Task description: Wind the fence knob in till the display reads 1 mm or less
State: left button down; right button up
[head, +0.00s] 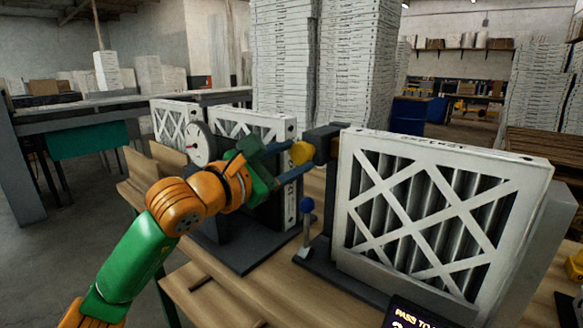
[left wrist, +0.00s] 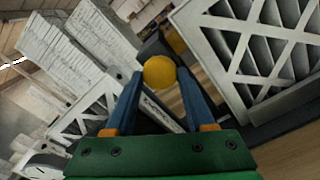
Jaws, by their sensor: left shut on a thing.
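The round yellow knob (head: 302,153) sits on the dark fence block (head: 322,142) beside the large white-framed filter (head: 440,200). My left gripper (head: 291,158) reaches it from the left and is shut on it. In the left wrist view the knob (left wrist: 160,72) lies between the two blue fingertips (left wrist: 163,78). The dark display (head: 418,314) is cut off by the bottom edge; its top line starts "PASS TO" and the reading is not legible. My right gripper is not in view.
A dial gauge (head: 200,143) and another white filter (head: 255,125) stand behind my left arm. A blue-topped lever (head: 307,205) rises from the dark base in front of the knob. The wooden bench top (head: 270,285) is clear at the front.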

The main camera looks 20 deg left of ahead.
pick_arm(q)
jog(key=m+b, duration=0.1)
jog(key=m, duration=0.3)
jog(key=shift+m, duration=0.4)
dwell(0.4)
jog(key=shift+c, duration=1.3)
grip_release()
jog(key=shift+w, duration=0.1)
jog(key=shift+s+a+b, duration=0.15)
jog(key=shift+s+b, duration=0.2)
jog(key=shift+b, duration=0.15)
jog(key=b+v, duration=0.2)
jog(key=v, duration=0.4)
jog(key=shift+s, duration=0.2)
